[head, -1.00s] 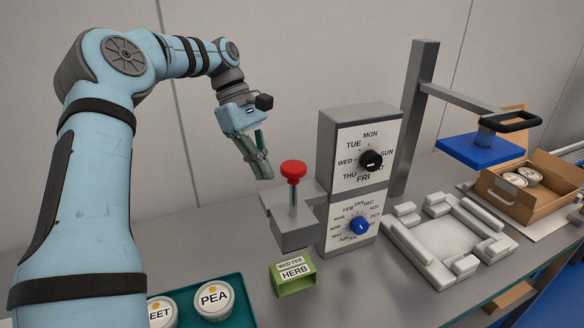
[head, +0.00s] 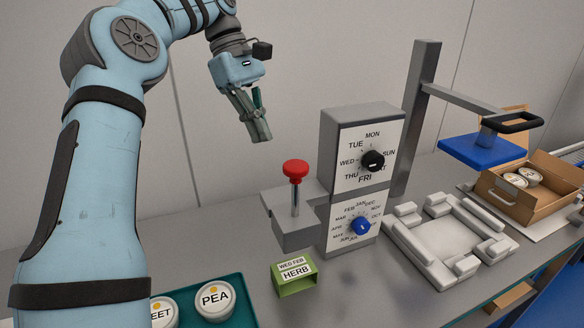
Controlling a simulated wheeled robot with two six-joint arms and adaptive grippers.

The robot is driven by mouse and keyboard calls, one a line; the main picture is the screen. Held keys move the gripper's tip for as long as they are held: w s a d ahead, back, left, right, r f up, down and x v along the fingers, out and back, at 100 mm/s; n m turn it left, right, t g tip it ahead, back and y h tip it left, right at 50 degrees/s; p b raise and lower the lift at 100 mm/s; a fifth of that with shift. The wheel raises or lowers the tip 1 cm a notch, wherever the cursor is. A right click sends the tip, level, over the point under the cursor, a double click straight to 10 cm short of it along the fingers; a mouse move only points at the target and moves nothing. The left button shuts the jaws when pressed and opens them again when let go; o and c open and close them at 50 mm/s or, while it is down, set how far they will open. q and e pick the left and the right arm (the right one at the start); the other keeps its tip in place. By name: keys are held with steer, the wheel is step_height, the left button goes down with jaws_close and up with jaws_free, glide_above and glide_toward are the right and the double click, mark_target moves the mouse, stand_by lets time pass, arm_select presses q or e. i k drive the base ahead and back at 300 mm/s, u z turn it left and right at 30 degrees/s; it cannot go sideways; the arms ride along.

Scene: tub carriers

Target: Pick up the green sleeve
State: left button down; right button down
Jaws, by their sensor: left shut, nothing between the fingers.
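The green sleeve (head: 294,278) stands on the grey bench below the stamping device. It is an open-ended box shape with a white label reading "WED FEB" and "HERB" on its top and front. My left gripper (head: 262,136) is in the air above and to the left of the red knob, well above the sleeve and apart from it. Its fingers point down and are shut with nothing between them. My right gripper is not in view.
The stamper has a red knob (head: 295,169) and a dial tower (head: 358,154) beside the sleeve. A teal tray (head: 238,303) with tubs is at the front left. A white fixture (head: 446,240), a blue press plate (head: 482,151) and a cardboard carrier (head: 528,205) holding tubs stand at the right.

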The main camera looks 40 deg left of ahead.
mark_target(290, 276)
steer(key=k, duration=2)
